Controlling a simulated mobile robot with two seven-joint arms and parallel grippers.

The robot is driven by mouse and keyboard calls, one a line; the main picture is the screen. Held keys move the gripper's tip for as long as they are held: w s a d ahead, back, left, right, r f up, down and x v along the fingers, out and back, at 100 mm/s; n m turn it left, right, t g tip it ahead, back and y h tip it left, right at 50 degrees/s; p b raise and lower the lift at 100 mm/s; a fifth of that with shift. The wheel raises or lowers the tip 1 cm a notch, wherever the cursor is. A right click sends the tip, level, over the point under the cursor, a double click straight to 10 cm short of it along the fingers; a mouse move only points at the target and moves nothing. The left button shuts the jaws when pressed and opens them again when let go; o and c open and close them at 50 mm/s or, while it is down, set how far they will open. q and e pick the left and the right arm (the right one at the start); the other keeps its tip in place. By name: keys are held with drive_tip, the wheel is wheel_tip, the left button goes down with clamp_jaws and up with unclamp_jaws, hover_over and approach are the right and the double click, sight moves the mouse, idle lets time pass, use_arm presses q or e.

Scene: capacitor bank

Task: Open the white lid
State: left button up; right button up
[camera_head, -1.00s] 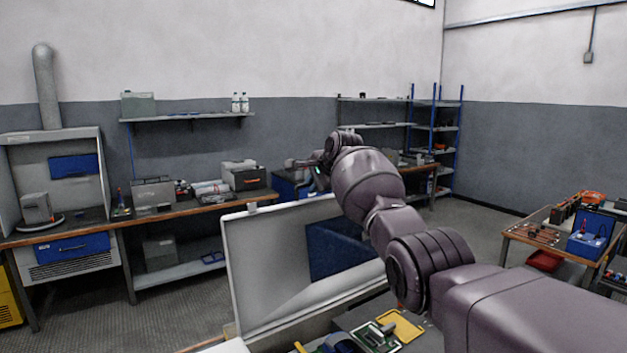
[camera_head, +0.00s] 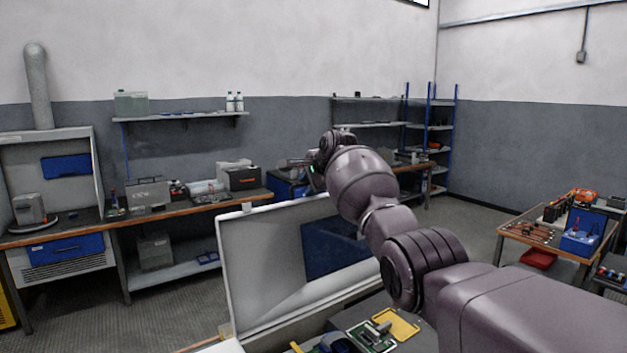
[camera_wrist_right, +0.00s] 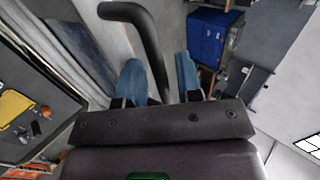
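The white lid (camera_head: 258,275) stands tilted up in the middle of the head view, a large pale panel with a dark blue area on its face. My right arm reaches across in front of its right part. My right gripper (camera_head: 300,162) is beyond the lid's top edge, small and partly hidden by my wrist. In the right wrist view the gripper (camera_wrist_right: 158,78) has its two blue fingertips apart. A dark curved bar (camera_wrist_right: 148,35) runs down between them; I cannot tell whether a finger touches it. My left gripper is not in view.
Below the lid lie a yellow piece (camera_head: 398,326) and a green board (camera_head: 374,337). A long workbench (camera_head: 190,210) with boxes runs along the back wall. A tool table (camera_head: 545,243) stands at the right. Open floor (camera_head: 470,228) lies between.

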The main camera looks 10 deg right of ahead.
drive_tip(key=shift+s+d+r, duration=0.15)
drive_tip(key=shift+s, duration=0.15)
use_arm(q)
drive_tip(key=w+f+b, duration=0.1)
drive_tip(key=b, duration=0.1)
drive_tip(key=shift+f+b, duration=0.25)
drive_tip(key=shift+b, duration=0.05)
use_arm(e)
drive_tip(key=v, duration=1)
drive_tip(key=shift+r, duration=0.1)
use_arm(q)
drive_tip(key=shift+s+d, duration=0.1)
use_arm(e)
drive_tip(key=shift+s, duration=0.1)
